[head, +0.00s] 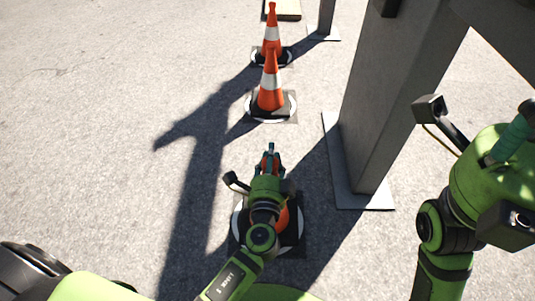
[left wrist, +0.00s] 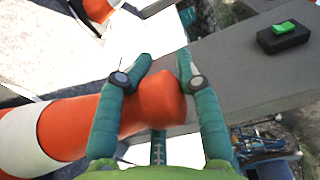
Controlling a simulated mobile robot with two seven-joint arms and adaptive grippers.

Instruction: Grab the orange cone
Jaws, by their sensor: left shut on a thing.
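The nearest orange cone (head: 283,219) has a square black base lying over a white ring on the pavement. My left gripper (head: 271,150) covers most of it in the head view. In the left wrist view this cone (left wrist: 68,127) shows orange with a white band, its top between the teal fingers of my left gripper (left wrist: 162,60). That gripper is shut on the cone near its tip. My right gripper (head: 510,140) is only partly in view at the right edge; its fingertips are not clear.
Two more orange cones stand behind, a middle one (head: 270,88) and a farther one (head: 271,38). A thick grey post (head: 385,110) on a flat foot plate rises close to the right of the held cone. The pavement to the left is clear.

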